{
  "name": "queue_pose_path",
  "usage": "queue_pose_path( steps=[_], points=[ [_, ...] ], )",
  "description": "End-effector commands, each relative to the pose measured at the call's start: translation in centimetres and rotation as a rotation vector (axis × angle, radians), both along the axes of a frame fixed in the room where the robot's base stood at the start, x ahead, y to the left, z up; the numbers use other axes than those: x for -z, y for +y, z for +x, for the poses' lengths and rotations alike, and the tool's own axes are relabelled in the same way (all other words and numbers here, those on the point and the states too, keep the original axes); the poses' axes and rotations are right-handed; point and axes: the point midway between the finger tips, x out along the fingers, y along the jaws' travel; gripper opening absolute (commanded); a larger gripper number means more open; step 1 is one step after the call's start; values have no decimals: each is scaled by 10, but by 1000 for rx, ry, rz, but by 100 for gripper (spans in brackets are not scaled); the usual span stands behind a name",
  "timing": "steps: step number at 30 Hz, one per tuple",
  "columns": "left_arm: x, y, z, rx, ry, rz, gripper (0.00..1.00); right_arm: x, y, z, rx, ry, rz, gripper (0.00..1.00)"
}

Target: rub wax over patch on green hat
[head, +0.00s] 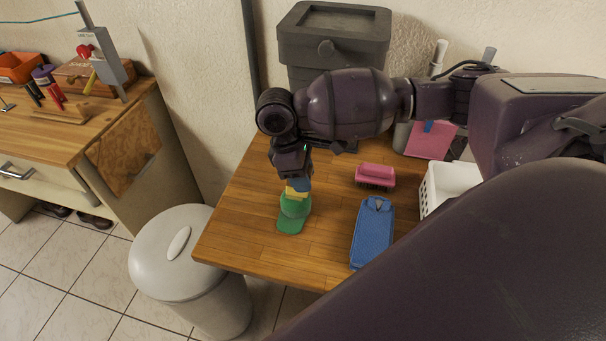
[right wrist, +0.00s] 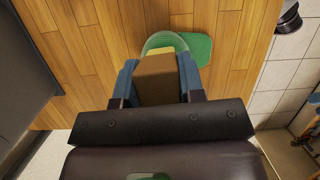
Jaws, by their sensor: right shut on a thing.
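The green hat (head: 291,223) lies on the wooden table near its left front edge, with its brim toward the front. It also shows in the right wrist view (right wrist: 199,46), past the fingertips. My right gripper (head: 297,184) is over the hat's crown, pointing down. Its blue fingers (right wrist: 157,80) are shut on a block of wax (right wrist: 156,78), brown on the side facing the wrist camera. A yellow part shows at the block's lower end, touching or just above the crown. No separate patch can be made out; the gripper and block cover part of the crown. My left gripper is not in view.
A pink brush (head: 375,174) and a blue flat item (head: 372,233) lie on the table right of the hat. A white basket (head: 430,190) stands farther right. A grey lidded bin (head: 332,38) is behind the table, and a pale trash can (head: 175,262) stands at front left.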

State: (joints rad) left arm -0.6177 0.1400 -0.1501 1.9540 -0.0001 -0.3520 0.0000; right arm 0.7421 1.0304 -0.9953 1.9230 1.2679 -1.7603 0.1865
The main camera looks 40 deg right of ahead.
Motion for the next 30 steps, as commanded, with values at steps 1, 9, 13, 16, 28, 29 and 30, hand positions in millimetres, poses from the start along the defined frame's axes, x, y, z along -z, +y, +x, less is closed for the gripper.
queue_pose_path(
  steps=[1,9,13,16,28,29,30],
  points=[
    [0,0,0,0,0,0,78,0,2,-2,-2,1,1,17],
    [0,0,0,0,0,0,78,-1,5,-4,-1,-1,1,17],
    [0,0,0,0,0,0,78,-2,5,-3,-1,-1,2,17],
    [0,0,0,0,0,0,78,-2,5,0,0,-1,1,17],
    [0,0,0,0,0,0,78,-2,4,16,-1,-1,2,17],
    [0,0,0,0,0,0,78,-2,4,16,-1,-1,2,17],
    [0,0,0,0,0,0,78,-2,4,16,-1,-1,2,17]
  ],
)
